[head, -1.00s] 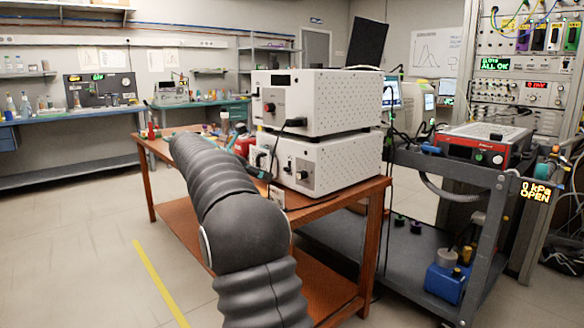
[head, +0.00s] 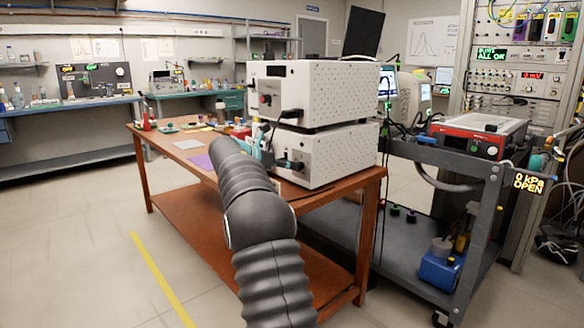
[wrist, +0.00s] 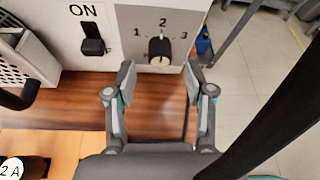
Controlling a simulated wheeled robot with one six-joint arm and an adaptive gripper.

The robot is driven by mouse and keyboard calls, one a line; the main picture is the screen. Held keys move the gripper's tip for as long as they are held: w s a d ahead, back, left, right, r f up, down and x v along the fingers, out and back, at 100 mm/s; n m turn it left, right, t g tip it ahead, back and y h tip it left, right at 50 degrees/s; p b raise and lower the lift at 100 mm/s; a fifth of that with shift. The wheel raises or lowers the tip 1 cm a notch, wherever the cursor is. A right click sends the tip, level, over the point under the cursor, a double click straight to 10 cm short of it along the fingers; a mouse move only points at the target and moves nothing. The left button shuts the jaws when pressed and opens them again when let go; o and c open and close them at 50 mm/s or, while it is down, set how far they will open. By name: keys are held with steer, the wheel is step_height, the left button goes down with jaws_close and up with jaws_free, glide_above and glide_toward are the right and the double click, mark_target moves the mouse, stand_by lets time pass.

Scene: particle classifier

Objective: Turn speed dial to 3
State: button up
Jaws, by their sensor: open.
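In the head view my gripper (head: 262,148) is in front of the lower white box (head: 330,160), and the dial is hidden there.
A black switch (wrist: 93,42) under the word ON sits left of the dial. The boxes stand on a brown wooden table (head: 330,205). A grey cart (head: 440,165) with a red-trimmed device is at the right. A dark cable crosses the wrist view at right.

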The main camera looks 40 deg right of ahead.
steer(key=shift+x, duration=1.45)
jaws_close()
